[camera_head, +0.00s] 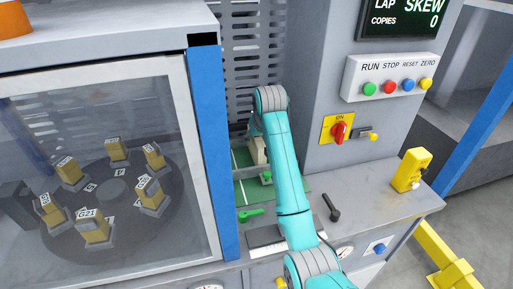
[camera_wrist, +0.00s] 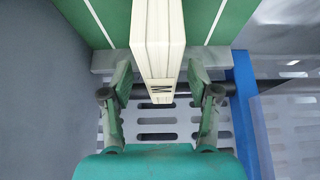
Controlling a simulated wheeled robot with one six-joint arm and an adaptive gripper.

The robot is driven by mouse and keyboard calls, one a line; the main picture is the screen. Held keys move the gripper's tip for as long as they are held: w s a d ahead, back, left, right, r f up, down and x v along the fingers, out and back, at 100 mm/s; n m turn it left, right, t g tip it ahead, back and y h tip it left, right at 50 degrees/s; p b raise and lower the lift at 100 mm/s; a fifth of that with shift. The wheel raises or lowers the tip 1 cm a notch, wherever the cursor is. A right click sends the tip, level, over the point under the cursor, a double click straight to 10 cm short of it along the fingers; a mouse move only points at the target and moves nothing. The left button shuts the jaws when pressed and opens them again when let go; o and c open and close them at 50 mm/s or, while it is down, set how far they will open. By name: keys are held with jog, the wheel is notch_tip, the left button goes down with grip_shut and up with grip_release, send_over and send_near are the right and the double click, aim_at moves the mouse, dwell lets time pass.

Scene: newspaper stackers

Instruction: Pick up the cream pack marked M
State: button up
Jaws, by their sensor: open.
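My gripper (camera_wrist: 160,80) is open, with one finger on each side of the pack's near end. Small gaps seem to show between the fingers and the pack; I cannot tell whether either finger touches it.
The green bed (camera_head: 245,190) lies between a blue post (camera_head: 217,150) and the grey control column (camera_head: 322,90). A green handle (camera_head: 250,214) and a black lever (camera_head: 331,207) stand near my arm. A glazed cabinet (camera_head: 205,170) at left holds a carousel with several yellow packs.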

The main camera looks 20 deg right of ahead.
jog(key=shift+x, duration=1.45)
jog(key=shift+f, duration=0.25)
jog(key=shift+c, duration=0.2)
grip_shut()
